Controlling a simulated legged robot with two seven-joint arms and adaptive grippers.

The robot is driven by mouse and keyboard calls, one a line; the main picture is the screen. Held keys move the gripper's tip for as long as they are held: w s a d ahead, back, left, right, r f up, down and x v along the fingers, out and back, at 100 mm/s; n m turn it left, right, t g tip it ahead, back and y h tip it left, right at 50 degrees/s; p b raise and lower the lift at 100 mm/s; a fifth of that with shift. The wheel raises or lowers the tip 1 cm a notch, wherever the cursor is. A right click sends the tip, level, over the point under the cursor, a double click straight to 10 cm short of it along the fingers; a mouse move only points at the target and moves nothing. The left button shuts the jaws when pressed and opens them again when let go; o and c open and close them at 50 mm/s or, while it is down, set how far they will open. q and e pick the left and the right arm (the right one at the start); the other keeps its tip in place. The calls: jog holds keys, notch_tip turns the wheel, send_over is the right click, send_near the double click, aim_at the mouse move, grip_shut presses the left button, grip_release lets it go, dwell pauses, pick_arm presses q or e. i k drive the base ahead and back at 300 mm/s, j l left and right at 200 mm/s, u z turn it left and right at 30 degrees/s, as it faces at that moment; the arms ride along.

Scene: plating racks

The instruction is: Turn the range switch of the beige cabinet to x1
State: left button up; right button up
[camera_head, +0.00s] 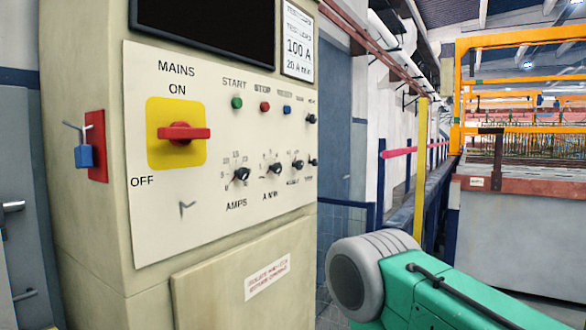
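The beige cabinet (84,200) fills the left half of the head view, its pale control panel (215,205) turned obliquely to me. A row of black rotary knobs runs across the panel: one over AMPS (241,174), one over A MIN (275,168), a third knob (298,164) and a fourth at the right edge (312,162). Another small dark knob (311,118) sits higher, right of the buttons. The small labels are too blurred to tell which knob is the range switch or its setting. Neither gripper shows; no hand touches the panel.
A red mains handle (184,133) lies horizontal on a yellow plate. Green (237,103), red (265,106) and blue (287,109) buttons sit above the knobs. A blue padlock (84,156) hangs at the cabinet's left side. My green and grey arm link is at lower right.

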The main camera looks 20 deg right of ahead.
aim_at(299, 164)
jog(key=l+u, duration=0.2)
jog(key=u, duration=0.15)
jog(key=i+l+u, duration=0.1)
jog(key=l+u, duration=0.35)
jog(key=u, duration=0.25)
